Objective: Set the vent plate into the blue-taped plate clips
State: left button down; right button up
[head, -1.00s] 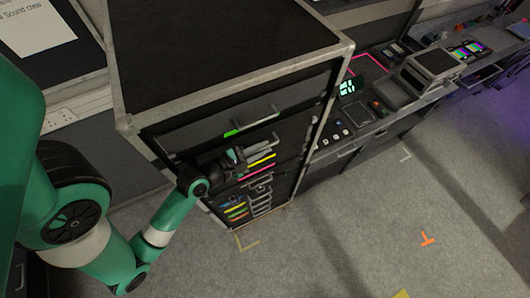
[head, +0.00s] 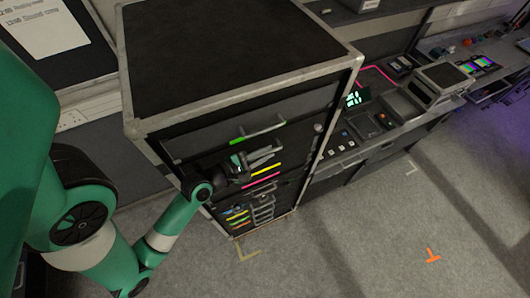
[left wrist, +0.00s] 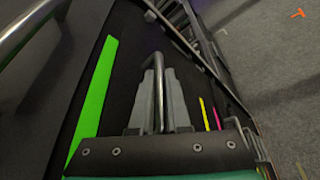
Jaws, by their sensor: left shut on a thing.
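My left gripper (head: 268,158) is at the front of a tall black rack case in the head view. In the left wrist view its two grey fingers (left wrist: 158,105) are shut on a metal bar handle (left wrist: 158,70) of a dark front panel. A green tape strip (left wrist: 95,100) lies left of the fingers there. Yellow and pink strips lie to their right. I cannot make out the vent plate as a separate thing. Low on the case front is a group of coloured strips (head: 237,216), one of them bluish; I cannot tell whether it marks the plate clips. My right gripper is not in view.
The rack case (head: 235,45) has a bare black top with metal edges. Another bar handle (head: 262,130) sits just above my gripper. A desk with equipment (head: 385,115) stands to the right. The grey floor (head: 350,220) in front is clear apart from tape marks.

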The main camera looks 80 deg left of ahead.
pick_arm(q)
jog(key=shift+a+r, duration=0.35)
jog(key=shift+r, duration=0.05)
dwell(0.4)
jog(key=shift+d+f, duration=0.1)
jog(key=shift+f, duration=1.15)
dwell(2.2)
jog(key=c, duration=1)
grip_release()
jog(key=shift+o, duration=1)
